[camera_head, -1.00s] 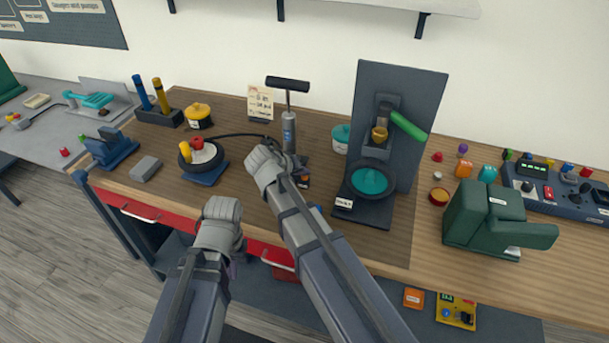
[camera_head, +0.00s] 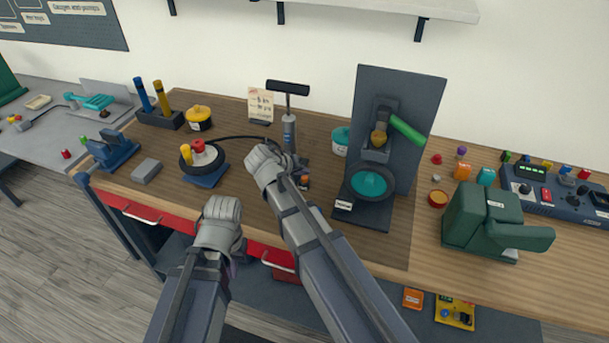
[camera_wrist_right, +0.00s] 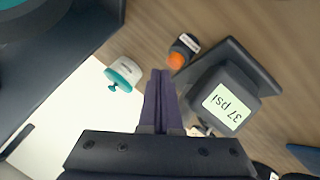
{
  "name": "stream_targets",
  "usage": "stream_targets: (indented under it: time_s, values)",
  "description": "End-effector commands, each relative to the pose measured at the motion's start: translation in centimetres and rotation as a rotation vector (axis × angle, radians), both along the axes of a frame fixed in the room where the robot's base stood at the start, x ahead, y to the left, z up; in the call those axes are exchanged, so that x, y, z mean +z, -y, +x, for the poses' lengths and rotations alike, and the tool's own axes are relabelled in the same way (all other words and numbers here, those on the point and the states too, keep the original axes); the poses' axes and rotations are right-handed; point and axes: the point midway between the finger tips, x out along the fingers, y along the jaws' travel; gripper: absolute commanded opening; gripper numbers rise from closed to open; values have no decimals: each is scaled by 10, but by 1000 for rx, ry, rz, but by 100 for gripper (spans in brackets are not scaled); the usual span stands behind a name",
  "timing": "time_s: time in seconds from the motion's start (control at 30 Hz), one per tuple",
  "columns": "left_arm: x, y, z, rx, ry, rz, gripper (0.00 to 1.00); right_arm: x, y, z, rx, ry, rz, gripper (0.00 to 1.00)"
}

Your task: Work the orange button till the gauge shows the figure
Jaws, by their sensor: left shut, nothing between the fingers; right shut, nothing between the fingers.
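The orange button (camera_wrist_right: 177,60) sits on a small dark base with a white label in the right wrist view. It also shows small beside my right arm in the head view (camera_head: 304,180). The gauge (camera_wrist_right: 229,107) beside it reads 37 psi. My right gripper (camera_wrist_right: 160,72) is shut and empty, its tips close to the button in the picture; I cannot tell whether they touch it. A note card (camera_head: 261,102) stands behind the pump (camera_head: 289,130); its writing is too small to read. My left gripper (camera_head: 241,248) is shut, mostly hidden behind its arm near the front edge.
A small wheel (camera_head: 203,157) lies left of the pump, joined by a black hose. A dark stand (camera_head: 400,100) with a green handle stands to the right. A teal-lidded pot (camera_head: 341,138) is between pump and stand. A green vice-like block (camera_head: 485,215) is further right.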

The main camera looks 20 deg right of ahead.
Motion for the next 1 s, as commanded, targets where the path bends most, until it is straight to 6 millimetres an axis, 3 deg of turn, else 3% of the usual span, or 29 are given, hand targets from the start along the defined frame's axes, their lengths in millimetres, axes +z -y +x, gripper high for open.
stream_targets:
  time_s: [0.47, 1.0]
  values:
    - [7, 0, 0, 0, 0, 0, 0, 7, 0, 0, 0, 0, 0, 0]
    - [55, 0, 0, 0, 0, 0, 0, 55, 0, 0, 0, 0, 0, 0]
